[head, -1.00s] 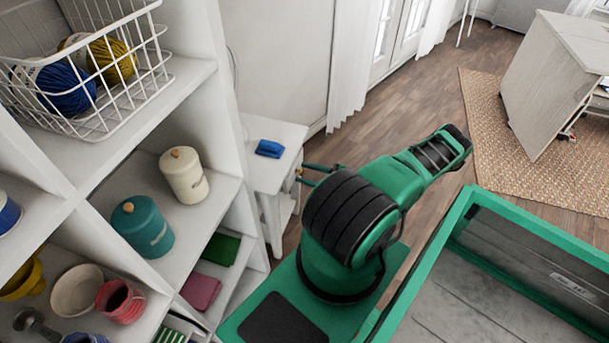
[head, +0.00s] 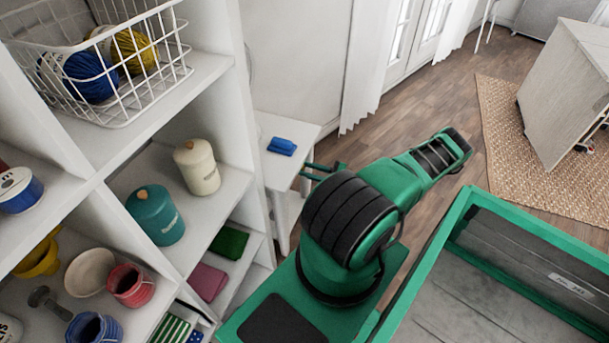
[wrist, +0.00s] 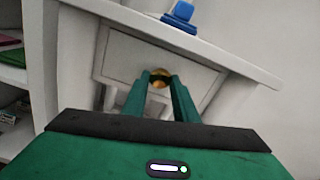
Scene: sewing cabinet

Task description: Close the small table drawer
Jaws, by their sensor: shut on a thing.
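The small white table (head: 290,127) stands beyond the shelf unit in the head view. In the head view my gripper (head: 322,168) reaches to the table's front, partly hidden behind my arm. How far the drawer stands out is hard to tell; its sides are hidden.
A blue object (head: 281,146) lies on the table top. A white shelf unit (head: 215,62) with jars, cups and a yarn basket stands close on the left. Wood floor (head: 400,105) is clear beyond my arm, with a woven rug (head: 515,140) at right.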

